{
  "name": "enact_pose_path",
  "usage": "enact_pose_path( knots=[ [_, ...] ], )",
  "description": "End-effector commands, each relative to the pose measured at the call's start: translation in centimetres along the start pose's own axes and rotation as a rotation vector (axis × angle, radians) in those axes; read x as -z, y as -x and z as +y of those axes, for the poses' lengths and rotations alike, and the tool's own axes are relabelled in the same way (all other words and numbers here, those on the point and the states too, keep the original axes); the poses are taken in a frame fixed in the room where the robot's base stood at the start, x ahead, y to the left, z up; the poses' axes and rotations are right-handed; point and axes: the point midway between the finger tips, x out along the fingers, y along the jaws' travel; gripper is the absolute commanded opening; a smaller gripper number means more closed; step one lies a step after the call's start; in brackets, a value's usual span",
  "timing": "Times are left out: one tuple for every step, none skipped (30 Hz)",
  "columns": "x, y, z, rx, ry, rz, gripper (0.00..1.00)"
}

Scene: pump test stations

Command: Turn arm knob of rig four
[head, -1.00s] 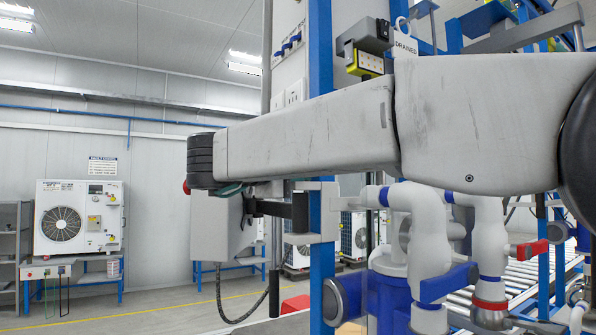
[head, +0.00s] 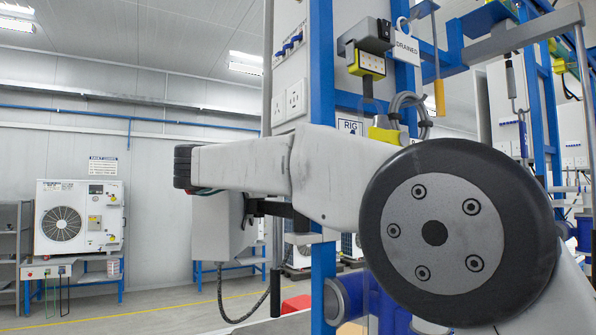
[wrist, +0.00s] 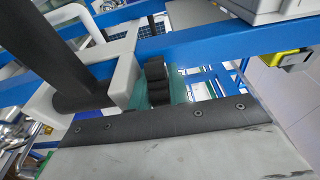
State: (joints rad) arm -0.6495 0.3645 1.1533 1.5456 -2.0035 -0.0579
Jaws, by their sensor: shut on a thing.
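Rig four's label plate (head: 349,127) is partly covered by my arm in the head view. A grey box (head: 222,238) hangs on a black swing arm from the blue post, beside the far end of my arm. My gripper (wrist: 157,88) shows in the wrist view as dark ribbed fingers with teal parts around them, close together. They are at the dark edge of a scuffed grey surface. The arm knob itself is not clearly visible; the fingers hide what they hold. In the head view my own arm hides the gripper's tips.
A blue post (head: 322,90) stands just right of the box. A grey bracket (wrist: 118,85) and a blue beam (wrist: 225,32) are close to the gripper. A yellow tag (head: 382,134) and a DRAINED sign (head: 406,46) hang on the rig. Floor at left is open.

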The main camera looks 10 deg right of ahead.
Motion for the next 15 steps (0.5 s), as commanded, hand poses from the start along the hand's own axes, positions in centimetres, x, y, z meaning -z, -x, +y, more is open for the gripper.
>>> enact_pose_path(
  knots=[
    [0.00,-0.08,0.16,-0.001,0.004,0.007,0.00],
    [0.00,-0.07,0.16,-0.001,0.004,0.007,0.00],
    [0.01,-0.06,0.16,-0.001,0.004,0.008,0.00],
    [0.01,-0.05,0.16,-0.001,0.004,0.007,0.00],
    [0.01,-0.03,0.17,-0.001,0.004,0.007,0.00],
    [0.01,-0.02,0.17,-0.001,0.004,0.007,0.00],
    [0.01,-0.01,0.17,-0.001,0.004,0.007,0.00],
    [0.01,0.00,0.17,-0.001,0.004,0.007,0.00],
    [0.01,0.01,0.17,-0.001,0.004,0.006,0.00],
    [0.01,0.02,0.18,-0.001,0.004,0.006,0.00],
    [0.01,0.02,0.18,-0.001,0.004,0.006,0.21],
    [0.01,0.03,0.18,-0.001,0.004,0.006,0.32],
    [0.01,0.04,0.17,-0.001,0.004,0.005,0.40],
    [0.01,0.06,0.15,-0.001,0.004,0.005,0.40],
    [0.01,0.08,0.13,-0.001,0.003,0.004,0.40]
  ],
)
